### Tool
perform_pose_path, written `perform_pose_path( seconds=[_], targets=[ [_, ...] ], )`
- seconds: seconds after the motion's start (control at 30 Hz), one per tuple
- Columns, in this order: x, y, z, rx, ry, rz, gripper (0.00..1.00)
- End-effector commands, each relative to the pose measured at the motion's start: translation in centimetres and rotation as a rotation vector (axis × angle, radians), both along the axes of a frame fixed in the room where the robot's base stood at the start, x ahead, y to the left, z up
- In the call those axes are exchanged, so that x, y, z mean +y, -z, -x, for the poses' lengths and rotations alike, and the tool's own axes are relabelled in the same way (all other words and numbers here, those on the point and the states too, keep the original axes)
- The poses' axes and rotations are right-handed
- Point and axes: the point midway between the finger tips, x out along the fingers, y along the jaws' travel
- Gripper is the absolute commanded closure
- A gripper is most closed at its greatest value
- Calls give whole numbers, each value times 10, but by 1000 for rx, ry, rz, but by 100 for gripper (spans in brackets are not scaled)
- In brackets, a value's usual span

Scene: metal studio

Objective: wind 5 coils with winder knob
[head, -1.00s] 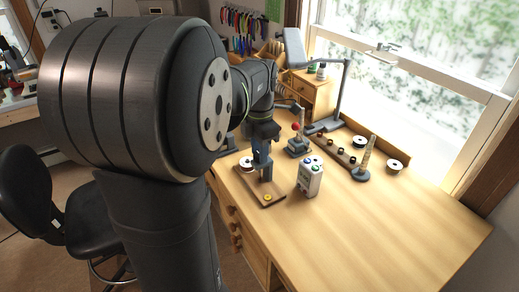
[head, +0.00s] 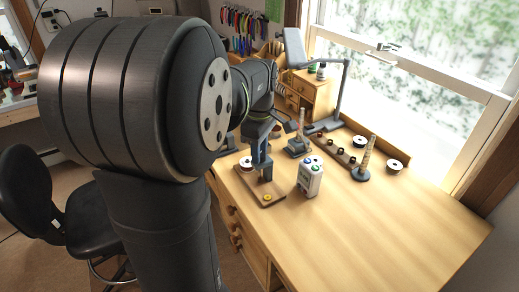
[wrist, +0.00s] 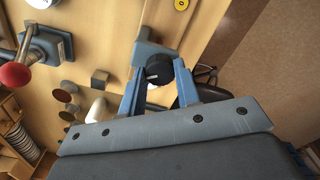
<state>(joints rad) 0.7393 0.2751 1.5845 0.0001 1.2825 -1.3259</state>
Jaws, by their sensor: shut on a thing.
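The winder stands on a small wooden board (head: 250,187) near the desk's left front edge. In the wrist view its round black knob (wrist: 159,68) sits between my blue fingertips, with a pale mark on its face. My gripper (wrist: 160,78) is shut on this knob. In the head view my gripper (head: 262,160) is at the winder, and its fingers partly hide the knob and the winder's body. A yellow disc (head: 268,198) lies at the board's near end. A pale spool (head: 246,163) is beside the winder. I cannot make out how many turns of wire are on it.
A white box with coloured buttons (head: 310,180) stands close right of the board. Behind it is a lever tool with a red ball (wrist: 14,75). A tapered post (head: 367,155), spools (head: 394,167) and a lamp (head: 338,95) stand farther back. The desk's right front is clear.

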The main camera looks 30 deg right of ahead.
Motion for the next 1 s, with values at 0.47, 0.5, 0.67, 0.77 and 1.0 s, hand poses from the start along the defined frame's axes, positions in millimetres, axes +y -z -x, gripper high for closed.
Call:
perform_pose_path(
  seconds=[0.47, 0.5, 0.67, 0.77, 1.0],
  targets=[
    [-1, -1, 0, -3, 452, 3, 93],
    [-1, -1, 0, -3, 490, 3, 93],
    [-1, -2, -1, -3, 642, 3, 93],
    [-1, -2, -1, -3, 736, 3, 93],
    [-1, -2, -1, -4, 965, 2, 93]
  ],
)
